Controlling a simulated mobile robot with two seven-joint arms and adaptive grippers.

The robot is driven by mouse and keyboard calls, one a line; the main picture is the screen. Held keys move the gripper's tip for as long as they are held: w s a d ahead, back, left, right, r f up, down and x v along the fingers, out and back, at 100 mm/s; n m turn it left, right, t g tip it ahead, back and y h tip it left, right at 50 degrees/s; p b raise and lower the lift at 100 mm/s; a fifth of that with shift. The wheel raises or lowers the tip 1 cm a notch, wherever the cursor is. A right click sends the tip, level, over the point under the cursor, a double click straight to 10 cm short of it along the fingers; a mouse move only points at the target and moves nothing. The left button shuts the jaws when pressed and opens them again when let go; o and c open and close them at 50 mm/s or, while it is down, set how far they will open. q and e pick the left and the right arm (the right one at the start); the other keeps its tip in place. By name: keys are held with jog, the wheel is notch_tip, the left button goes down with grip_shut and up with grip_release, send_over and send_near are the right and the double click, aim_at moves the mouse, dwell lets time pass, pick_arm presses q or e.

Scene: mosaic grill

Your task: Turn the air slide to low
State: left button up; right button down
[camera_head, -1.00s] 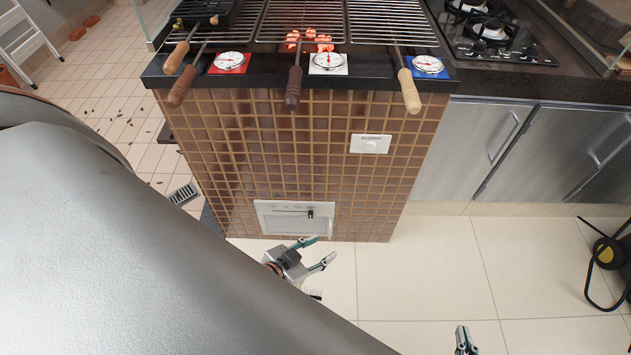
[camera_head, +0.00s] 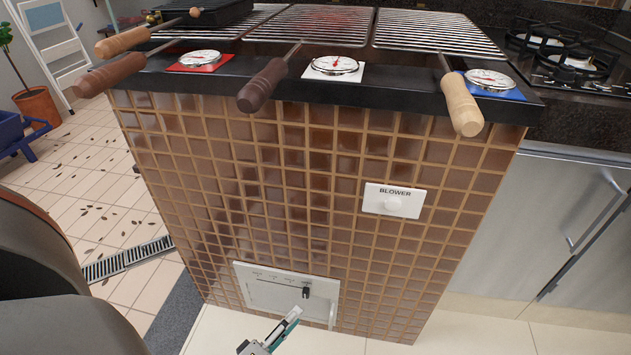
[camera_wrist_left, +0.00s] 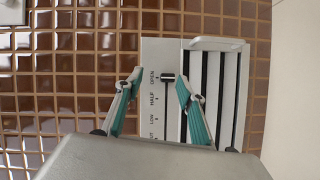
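The air slide panel (camera_head: 262,290) is a white plate low on the tiled grill front. Its dark knob (camera_head: 306,292) stands near the plate's right end. In the left wrist view the knob (camera_wrist_left: 168,78) is level with the OPEN mark; HALF and LOW marks (camera_wrist_left: 153,118) follow below, and the last label is partly hidden. My left gripper (camera_wrist_left: 158,80) is open, with the knob appearing between its teal-padded fingertips; contact cannot be told. In the head view my left gripper (camera_head: 275,335) is just below the panel, partly cut off. My right gripper is not in view.
A white BLOWER plate with a round knob (camera_head: 394,206) is higher on the front. Wooden grate handles (camera_head: 461,105) overhang the counter edge. Dark vent slots (camera_wrist_left: 213,95) lie beside the slide scale. Pale floor is clear at the right.

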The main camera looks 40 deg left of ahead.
aim_at(304, 296)
pick_arm(q)
jog(key=w+a+f+n, duration=0.1)
jog(key=w, duration=0.1)
jog(key=w+a+b, duration=0.1)
jog(key=w+a+f+n+y+b, duration=0.1)
jog(key=w, duration=0.1)
jog(key=shift+w+a+f+n, duration=0.15)
jog(key=shift+w+f+n, duration=0.15)
jog(key=shift+w+r, duration=0.1)
jog(key=shift+w, duration=0.5)
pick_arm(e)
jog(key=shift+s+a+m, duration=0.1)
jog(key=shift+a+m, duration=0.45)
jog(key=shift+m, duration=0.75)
pick_arm(q)
grip_shut()
